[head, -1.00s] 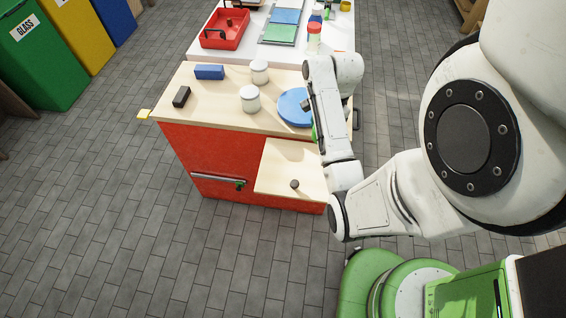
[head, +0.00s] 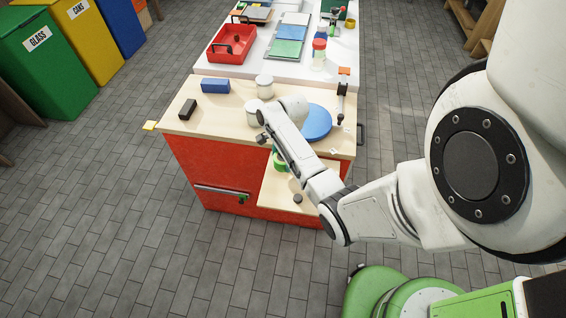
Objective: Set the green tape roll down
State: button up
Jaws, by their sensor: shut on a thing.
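The green tape roll (head: 281,167) shows only in part, behind and below my forearm, at the front edge of the workbench (head: 196,121) above the back of the lower wooden board (head: 272,195). My gripper (head: 277,158) is mostly hidden by my own arm and is shut on the roll. I cannot tell whether the roll touches the board or hangs above it.
A small dark round piece (head: 297,198) sits on the lower board. On the bench are a blue disc (head: 317,124), two white jars (head: 264,85), a blue block (head: 215,85) and a black block (head: 188,109). Bare wood shows at the front left.

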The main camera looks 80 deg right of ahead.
aim_at(283, 163)
jog(key=shift+f, duration=1.55)
jog(key=shift+f, duration=0.1)
jog(key=o, duration=1.1)
